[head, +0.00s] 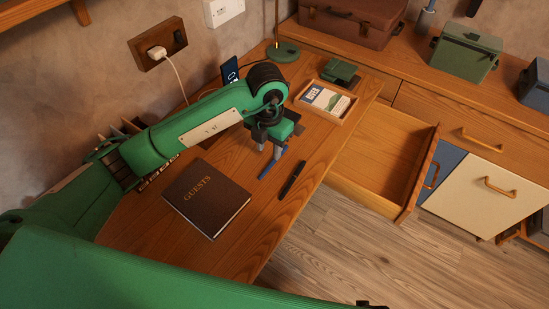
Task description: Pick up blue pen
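The blue pen (268,171) lies on the wooden desk, to the right of the dark guest book. My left gripper (269,151) points down at the pen's far end, with its two fingers apart. One finger overlaps the pen's far end in the picture. I cannot tell whether the fingers touch the pen or the desk. A black pen (292,180) lies on the desk to the right of the blue one. My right gripper is not in view.
The brown guest book (206,198) lies to the left of the pens. A wooden tray (343,111) with cards and a green box (341,71) stand behind. A green lamp base (283,53) is at the back. An open drawer (377,165) is beside the desk's right edge.

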